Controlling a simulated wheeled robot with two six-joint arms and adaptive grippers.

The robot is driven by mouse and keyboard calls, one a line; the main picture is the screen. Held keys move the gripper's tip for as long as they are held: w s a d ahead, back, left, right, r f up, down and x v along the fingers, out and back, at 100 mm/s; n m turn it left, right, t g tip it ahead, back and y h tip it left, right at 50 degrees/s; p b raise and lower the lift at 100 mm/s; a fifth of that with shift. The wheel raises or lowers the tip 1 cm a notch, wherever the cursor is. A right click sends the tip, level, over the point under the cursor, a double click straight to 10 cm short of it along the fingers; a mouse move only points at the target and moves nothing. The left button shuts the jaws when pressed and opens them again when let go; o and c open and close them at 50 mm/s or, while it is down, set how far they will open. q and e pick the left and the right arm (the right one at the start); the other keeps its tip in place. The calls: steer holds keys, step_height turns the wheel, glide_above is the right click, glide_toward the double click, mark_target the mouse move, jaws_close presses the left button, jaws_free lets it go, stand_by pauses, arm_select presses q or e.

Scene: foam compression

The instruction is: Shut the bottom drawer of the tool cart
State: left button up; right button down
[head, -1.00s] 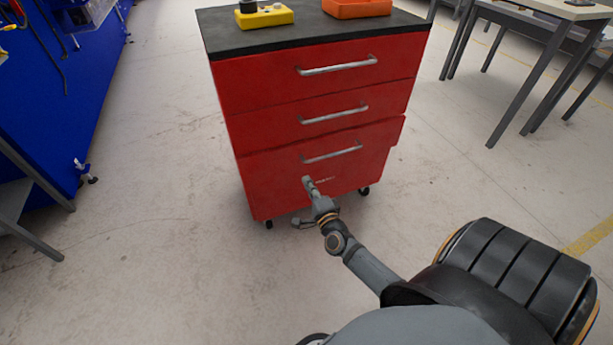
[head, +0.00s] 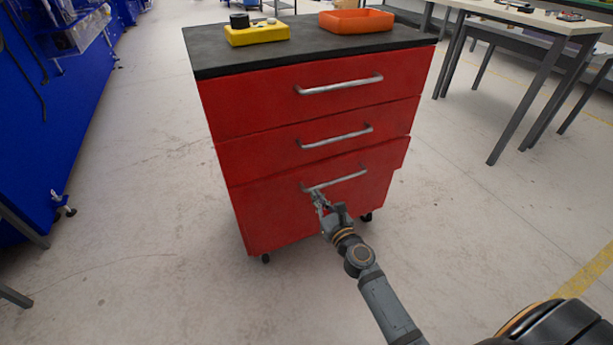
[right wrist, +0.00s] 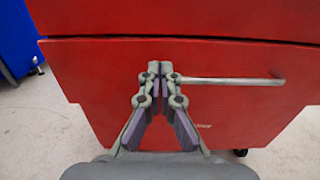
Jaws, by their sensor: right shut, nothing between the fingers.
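The red tool cart (head: 222,110) stands ahead with a dark top and three drawers. Its bottom drawer (head: 270,215) sticks out a little past the drawers above, with a step at its upper right edge. The bottom drawer also fills the middle of the right wrist view (right wrist: 90,90). Its grey bar handle (head: 340,180) runs across the upper part of the front. My right gripper (head: 317,196) is shut and empty at the left end of this handle. In the right wrist view its fingertips (right wrist: 160,68) overlap that handle end; contact is unclear. My left gripper is out of view.
A yellow box (head: 258,36) and an orange tray (head: 356,22) sit on the cart top. A blue bench (head: 60,110) stands at the left and a work table (head: 535,18) at the right. The floor around the cart is clear.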

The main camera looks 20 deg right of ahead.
mark_target(301, 171)
steer(key=w, duration=0.8)
steer(key=shift+a, duration=0.3)
steer(key=shift+w, duration=0.6)
steer(key=shift+w+a+r+b, duration=0.1)
steer(key=shift+w+b, duration=0.45)
steer(key=shift+w, duration=0.45)
steer(key=shift+r, duration=0.15)
steer(key=shift+s, duration=0.1)
